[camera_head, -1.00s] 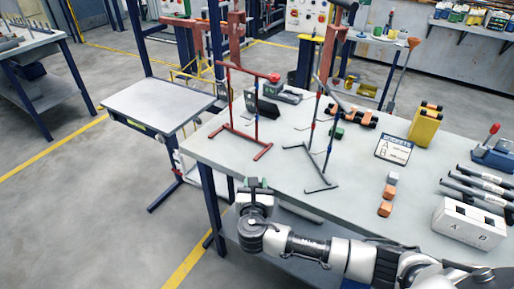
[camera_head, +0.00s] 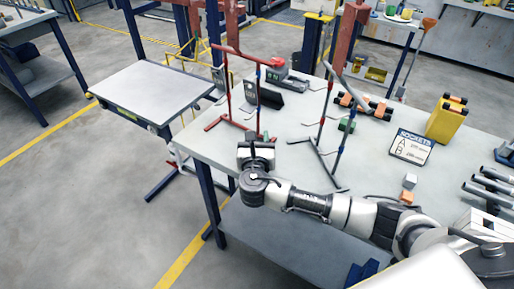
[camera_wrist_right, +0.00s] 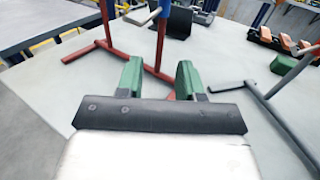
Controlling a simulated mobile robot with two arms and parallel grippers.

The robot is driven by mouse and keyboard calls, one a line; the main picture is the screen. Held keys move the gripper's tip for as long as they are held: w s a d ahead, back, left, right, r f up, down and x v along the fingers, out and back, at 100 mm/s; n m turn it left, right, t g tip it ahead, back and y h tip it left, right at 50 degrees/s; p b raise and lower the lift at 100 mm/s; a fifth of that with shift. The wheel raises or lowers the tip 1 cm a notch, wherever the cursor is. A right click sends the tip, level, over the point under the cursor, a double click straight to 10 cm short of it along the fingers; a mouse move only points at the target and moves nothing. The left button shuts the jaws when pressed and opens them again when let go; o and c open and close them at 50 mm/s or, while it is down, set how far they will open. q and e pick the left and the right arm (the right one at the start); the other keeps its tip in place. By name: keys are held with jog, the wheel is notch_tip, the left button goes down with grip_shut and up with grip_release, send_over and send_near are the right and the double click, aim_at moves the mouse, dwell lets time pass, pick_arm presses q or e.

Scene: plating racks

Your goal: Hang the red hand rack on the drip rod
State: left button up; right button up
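The red hand rack (camera_head: 230,96) stands upright on the table at its left end, with thin posts, a red top bar and red feet. My right gripper (camera_head: 262,138) is over the table's front left edge, just in front of the rack's feet. In the right wrist view, its two green fingers (camera_wrist_right: 160,80) are apart, and a red foot (camera_wrist_right: 135,62) and post of the rack lie just beyond them. I see nothing held between them. I cannot tell which part is the drip rod. My left gripper is not in view.
A similar grey-footed stand (camera_head: 325,130) is right of the rack. A dark box (camera_head: 268,97), a rockets sign (camera_head: 411,147) and a yellow container (camera_head: 446,119) are on the table. A separate bare-topped table (camera_head: 150,90) stands left. Blue and red posts rise behind.

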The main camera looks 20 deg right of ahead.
aim_at(258, 115)
jog(key=b+x, duration=0.1)
jog(key=x, duration=0.1)
jog(key=f+b+x, duration=0.1)
jog(key=shift+w+d, duration=0.15)
jog(key=shift+w, duration=0.2)
jog(key=b+x, duration=0.1)
jog(key=x, duration=0.2)
jog(key=shift+w+r+b, duration=0.1)
jog(key=shift+r+b, duration=0.1)
jog(key=shift+b, duration=0.15)
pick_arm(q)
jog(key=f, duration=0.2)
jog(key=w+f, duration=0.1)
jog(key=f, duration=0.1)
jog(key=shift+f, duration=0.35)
pick_arm(e)
jog(key=shift+w+d+r, duration=0.1)
jog(key=shift+w+d, duration=0.1)
jog(key=shift+w, duration=0.15)
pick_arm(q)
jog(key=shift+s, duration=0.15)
pick_arm(e)
jog(key=shift+c, duration=0.3)
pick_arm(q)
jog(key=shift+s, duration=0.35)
pick_arm(e)
jog(key=shift+s, duration=0.1)
grip_shut()
